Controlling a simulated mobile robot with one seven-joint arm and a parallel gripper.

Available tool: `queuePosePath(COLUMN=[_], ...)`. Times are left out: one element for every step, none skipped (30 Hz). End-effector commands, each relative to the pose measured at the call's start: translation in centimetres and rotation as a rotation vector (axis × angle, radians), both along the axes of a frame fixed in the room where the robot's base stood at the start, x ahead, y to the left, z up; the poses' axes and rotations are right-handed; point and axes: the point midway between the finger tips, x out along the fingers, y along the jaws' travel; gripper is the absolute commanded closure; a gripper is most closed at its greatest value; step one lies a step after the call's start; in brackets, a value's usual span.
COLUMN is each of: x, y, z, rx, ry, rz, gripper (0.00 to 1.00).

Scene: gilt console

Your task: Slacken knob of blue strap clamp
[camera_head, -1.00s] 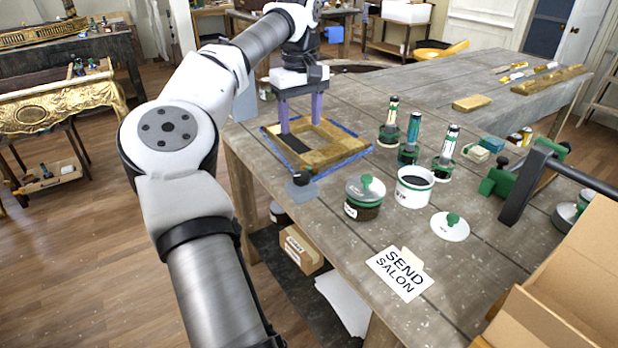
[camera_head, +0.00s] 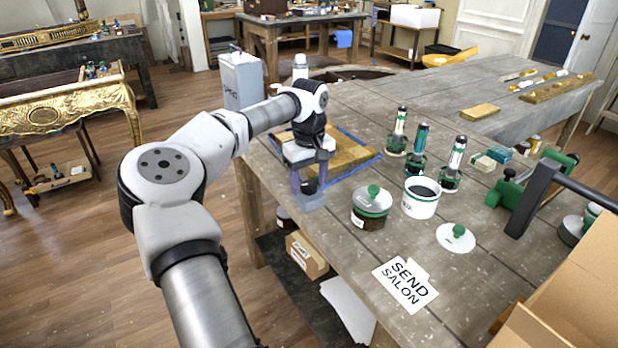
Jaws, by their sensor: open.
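A gilt frame (camera_head: 350,152) lies flat on the workbench with a blue strap (camera_head: 358,174) running along its outer edge. The clamp's grey-blue block (camera_head: 310,201) sits at the frame's near corner, with a dark knob (camera_head: 309,187) on top. My gripper (camera_head: 310,182) points down over this corner. Its two purple fingers are open, one to each side of the knob as seen here. I cannot tell whether they touch it. My gripper and wrist hide the frame's left part and some of the strap.
Close right of the clamp stand a lidded jar (camera_head: 371,207) and an open white jar (camera_head: 421,198). Several green-based bottles (camera_head: 397,133) stand behind them. A loose lid (camera_head: 456,237) and a SEND SALON card (camera_head: 405,284) lie nearer. A cardboard box (camera_head: 570,290) is at the lower right.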

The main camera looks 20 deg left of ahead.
Motion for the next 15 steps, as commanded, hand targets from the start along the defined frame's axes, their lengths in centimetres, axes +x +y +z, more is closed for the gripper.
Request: queuePosePath(x=[-0.01, -0.01, -0.01, 0.00, 0.00, 0.00, 0.00, 0.00, 0.01, 0.01, 0.01, 0.01, 0.01, 0.01, 0.01], y=[0.01, 0.01, 0.01, 0.00, 0.00, 0.00, 0.00, 0.00, 0.01, 0.00, -0.01, 0.00, -0.01, -0.01, -0.01], z=[-0.04, -0.04, -0.03, -0.03, -0.02, -0.02, -0.01, -0.01, 0.00, 0.00, 0.00, 0.01, 0.01, 0.01, 0.02], rx=[0.000, 0.000, 0.000, 0.000, 0.000, 0.000, 0.000, 0.000, 0.000, 0.000, 0.000, 0.000, 0.000, 0.000, 0.000], ry=[0.000, 0.000, 0.000, 0.000, 0.000, 0.000, 0.000, 0.000, 0.000, 0.000, 0.000, 0.000, 0.000, 0.000, 0.000], rz=[0.000, 0.000, 0.000, 0.000, 0.000, 0.000, 0.000, 0.000, 0.000, 0.000, 0.000, 0.000, 0.000, 0.000, 0.000], gripper=[0.41, 0.41, 0.41, 0.41, 0.41, 0.44, 0.48, 0.52, 0.57, 0.61, 0.65, 0.70, 0.74, 0.78, 0.83])
